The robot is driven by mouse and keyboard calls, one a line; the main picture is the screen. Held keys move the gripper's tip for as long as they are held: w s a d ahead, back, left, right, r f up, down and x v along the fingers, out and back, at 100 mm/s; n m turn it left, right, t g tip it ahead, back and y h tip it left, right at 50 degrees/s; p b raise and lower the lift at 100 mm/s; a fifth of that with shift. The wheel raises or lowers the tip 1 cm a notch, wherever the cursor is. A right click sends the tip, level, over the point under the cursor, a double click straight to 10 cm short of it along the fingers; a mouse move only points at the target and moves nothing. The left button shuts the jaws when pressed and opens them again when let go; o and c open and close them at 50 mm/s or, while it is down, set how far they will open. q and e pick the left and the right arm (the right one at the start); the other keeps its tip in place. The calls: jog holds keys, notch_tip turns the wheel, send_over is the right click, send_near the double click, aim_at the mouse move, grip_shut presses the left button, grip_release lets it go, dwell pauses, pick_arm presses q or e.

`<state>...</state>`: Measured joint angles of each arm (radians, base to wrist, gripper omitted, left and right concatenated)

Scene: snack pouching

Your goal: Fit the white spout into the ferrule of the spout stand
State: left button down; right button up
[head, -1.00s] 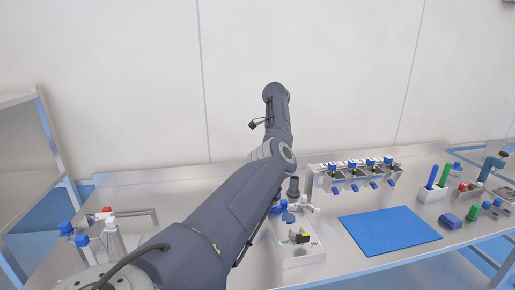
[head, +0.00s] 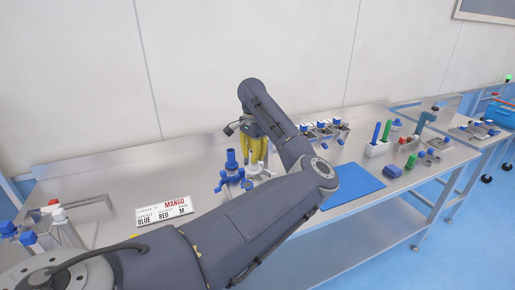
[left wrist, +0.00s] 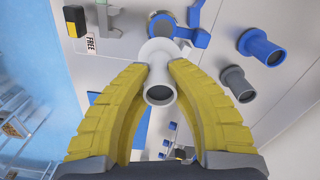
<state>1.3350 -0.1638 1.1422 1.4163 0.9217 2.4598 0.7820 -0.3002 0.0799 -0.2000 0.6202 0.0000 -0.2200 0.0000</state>
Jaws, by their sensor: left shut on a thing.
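The white spout (left wrist: 158,78) is a short tube with a wide round flange, between the yellow fingertips in the left wrist view. My left gripper (left wrist: 160,72) is shut on it, and its open mouth faces the camera. In the head view the left gripper (head: 256,156) points down beside an upright blue tube (head: 231,160). My right gripper is not in view.
In the left wrist view a blue nozzle (left wrist: 262,47) and a grey nozzle (left wrist: 237,84) stand to the right. In the head view a sign (head: 163,213) stands front left. A blue mat (head: 352,186) lies right of my arm, which hides part of the table.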

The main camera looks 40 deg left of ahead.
aim_at(247, 170)
pick_arm(q)
jog(key=shift+s+a+r, duration=0.1)
jog(key=shift+s+a, duration=0.25)
jog(key=shift+s, duration=0.25)
jog(key=shift+s+a+r, duration=0.1)
jog(key=shift+s+a, duration=0.25)
jog(key=shift+s, duration=0.25)
jog(key=shift+f, duration=0.1)
jog(key=shift+f, duration=2.05)
jog(key=shift+f, duration=0.9)
jog(key=c, duration=1.2)
grip_release()
jog(key=shift+f, duration=0.1)
jog(key=shift+c, duration=0.2)
notch_tip(247, 170, up, 12)
